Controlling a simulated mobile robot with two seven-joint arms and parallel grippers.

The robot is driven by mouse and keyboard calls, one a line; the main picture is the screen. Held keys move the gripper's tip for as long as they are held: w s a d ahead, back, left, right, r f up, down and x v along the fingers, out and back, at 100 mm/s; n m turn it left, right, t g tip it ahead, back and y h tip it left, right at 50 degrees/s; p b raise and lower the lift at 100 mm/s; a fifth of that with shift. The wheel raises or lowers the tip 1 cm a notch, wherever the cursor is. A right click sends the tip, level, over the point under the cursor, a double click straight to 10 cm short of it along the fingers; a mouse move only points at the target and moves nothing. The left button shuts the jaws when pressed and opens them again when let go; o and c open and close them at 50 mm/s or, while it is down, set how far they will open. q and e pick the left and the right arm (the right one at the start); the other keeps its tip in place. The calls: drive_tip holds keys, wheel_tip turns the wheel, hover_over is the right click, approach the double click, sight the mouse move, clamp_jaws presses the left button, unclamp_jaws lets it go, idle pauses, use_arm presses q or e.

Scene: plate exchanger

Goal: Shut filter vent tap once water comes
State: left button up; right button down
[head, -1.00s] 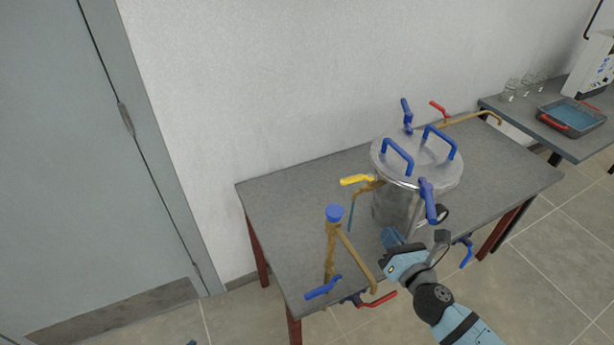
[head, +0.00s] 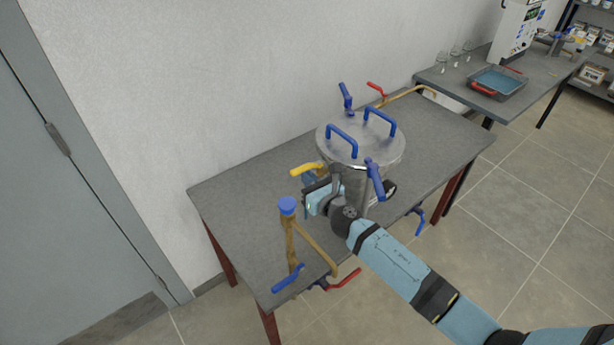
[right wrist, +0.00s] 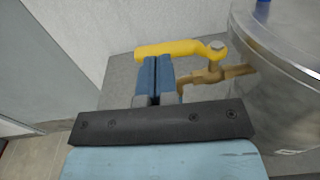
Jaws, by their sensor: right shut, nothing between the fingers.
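The metal filter vessel (head: 343,166) stands on the grey table with its lid on. A tap with a yellow lever (head: 306,169) sits on a brass pipe at its left side. In the right wrist view the yellow lever (right wrist: 168,48) lies roughly level, just beyond my fingertips. My right gripper (head: 308,179) is shut and empty, close under the lever; its fingertips (right wrist: 155,60) look near or against it, but I cannot tell if they touch. The tap's outlet is hidden behind my gripper, so water there cannot be seen. My left gripper is out of view.
More blue levers surround the vessel. A second table with a water tray (head: 498,83) stands at the back right.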

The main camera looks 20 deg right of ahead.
drive_tip(key=shift+w+a, duration=0.1)
drive_tip(key=shift+w, duration=0.3)
